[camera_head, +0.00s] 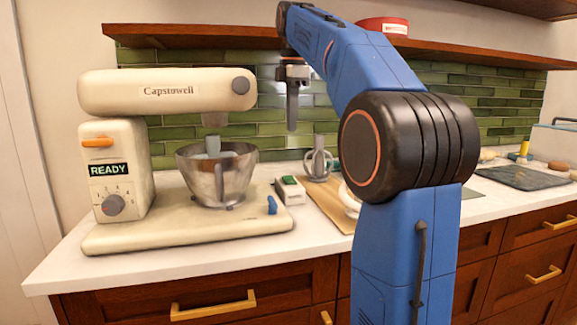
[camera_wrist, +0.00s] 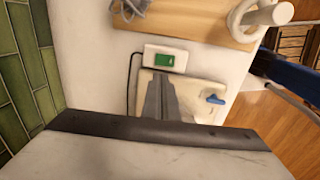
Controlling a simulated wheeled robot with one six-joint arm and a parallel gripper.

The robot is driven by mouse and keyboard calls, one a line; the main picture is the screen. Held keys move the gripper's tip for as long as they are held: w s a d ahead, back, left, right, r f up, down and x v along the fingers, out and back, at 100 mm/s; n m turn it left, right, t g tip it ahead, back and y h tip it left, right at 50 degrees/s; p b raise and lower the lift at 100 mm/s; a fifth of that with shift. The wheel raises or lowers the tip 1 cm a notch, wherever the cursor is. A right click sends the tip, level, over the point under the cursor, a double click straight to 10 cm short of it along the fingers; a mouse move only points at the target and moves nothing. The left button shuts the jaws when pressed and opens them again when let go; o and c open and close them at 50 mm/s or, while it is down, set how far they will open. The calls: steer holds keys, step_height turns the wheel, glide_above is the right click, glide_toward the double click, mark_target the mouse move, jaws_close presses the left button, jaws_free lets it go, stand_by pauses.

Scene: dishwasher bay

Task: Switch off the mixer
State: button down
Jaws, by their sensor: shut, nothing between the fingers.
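The cream mixer (camera_head: 165,92) stands on the left of the counter with its head level over a steel bowl (camera_head: 215,175). Its column has an orange lever (camera_head: 97,142), a lit READY display (camera_head: 110,169) and a grey knob (camera_head: 113,205). A blue lever (camera_head: 272,204) is on the base; it also shows in the wrist view (camera_wrist: 215,99). A small white box with a green switch (camera_head: 290,188) lies beside the base; the wrist view shows it with a dark cable (camera_wrist: 165,59). My gripper (camera_head: 292,126) is shut and empty, pointing down above the box, clear of it.
A wooden board (camera_head: 330,198) with a whisk attachment (camera_head: 318,163) lies right of the box. A shelf (camera_head: 200,36) runs along the green-tiled wall behind my gripper. A dark mat (camera_head: 525,177) lies far right. The mixer head is close left of my gripper.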

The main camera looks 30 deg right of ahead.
mark_target(290, 179)
steer(key=shift+f, duration=0.1)
steer(key=f, duration=0.4)
steer(key=w+f, duration=0.1)
steer(key=f, duration=0.8)
steer(key=shift+w+d+f, duration=0.2)
steer(key=shift+w+f, duration=0.15)
steer(key=shift+f, duration=0.2)
steer(key=shift+s, duration=0.1)
steer(key=shift+s+a+r, duration=0.15)
steer(key=shift+s+a, duration=0.05)
steer(key=shift+s, duration=0.4)
steer(key=shift+r, duration=0.1)
